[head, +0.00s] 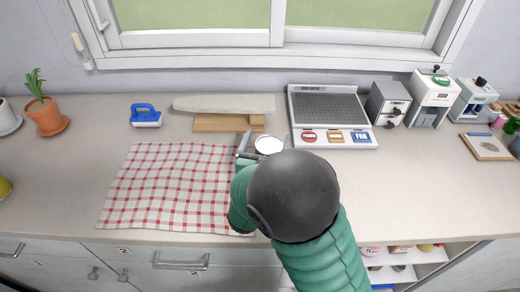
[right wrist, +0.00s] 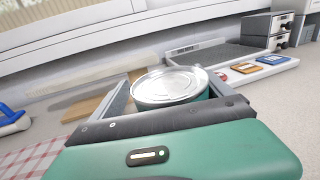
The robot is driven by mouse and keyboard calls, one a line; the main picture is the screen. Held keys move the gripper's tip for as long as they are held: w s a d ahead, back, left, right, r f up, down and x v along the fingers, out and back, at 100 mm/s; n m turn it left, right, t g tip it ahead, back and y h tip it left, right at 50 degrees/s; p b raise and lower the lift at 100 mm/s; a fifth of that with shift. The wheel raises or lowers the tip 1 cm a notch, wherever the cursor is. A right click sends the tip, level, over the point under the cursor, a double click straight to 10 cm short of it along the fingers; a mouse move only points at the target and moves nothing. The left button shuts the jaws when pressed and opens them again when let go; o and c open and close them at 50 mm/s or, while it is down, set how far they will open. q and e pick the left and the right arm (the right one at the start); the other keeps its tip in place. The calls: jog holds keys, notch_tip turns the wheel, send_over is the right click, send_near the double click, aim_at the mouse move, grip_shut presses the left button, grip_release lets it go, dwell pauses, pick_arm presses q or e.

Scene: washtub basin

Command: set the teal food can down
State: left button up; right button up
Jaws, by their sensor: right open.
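The teal food can (right wrist: 170,88) shows in the right wrist view with its silver lid up and a strip of teal side below the lid. In the head view its pale lid (head: 269,146) shows just beyond my right arm, to the right of the checked cloth. My right gripper (head: 265,141) is open, with one finger on each side of the can. The can looks upright. Its base is hidden behind the gripper, so its contact with the counter cannot be seen. My left gripper is not in view.
The red-and-white checked cloth (head: 165,188) lies to the left on the counter (head: 420,190). A wooden board (head: 215,124) is behind the can. A grey tray-like device (head: 328,105) with labelled tiles stands behind right. A blue-handled brush (head: 146,116) is at the left.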

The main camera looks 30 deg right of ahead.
jog(key=shift+s+d+r, duration=0.15)
jog(key=shift+s+r, duration=0.15)
jog(key=shift+s, duration=0.25)
jog(key=shift+s+d+r, duration=0.15)
jog(key=shift+s+r, duration=0.15)
jog(key=shift+s, duration=0.2)
jog(key=shift+c, duration=0.2)
jog(key=shift+s, duration=0.15)
jog(key=shift+c, duration=1.4)
jog(key=shift+w+a+f, duration=0.15)
jog(key=shift+w+f, duration=0.1)
jog(key=shift+w, duration=0.2)
jog(key=c, duration=0.5)
jog(key=shift+w+a, duration=0.1)
jog(key=shift+c, duration=1.1)
jog(key=shift+r, duration=0.1)
jog(key=c, duration=0.5)
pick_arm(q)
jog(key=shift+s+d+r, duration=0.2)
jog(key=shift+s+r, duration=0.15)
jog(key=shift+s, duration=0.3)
pick_arm(e)
grip_shut()
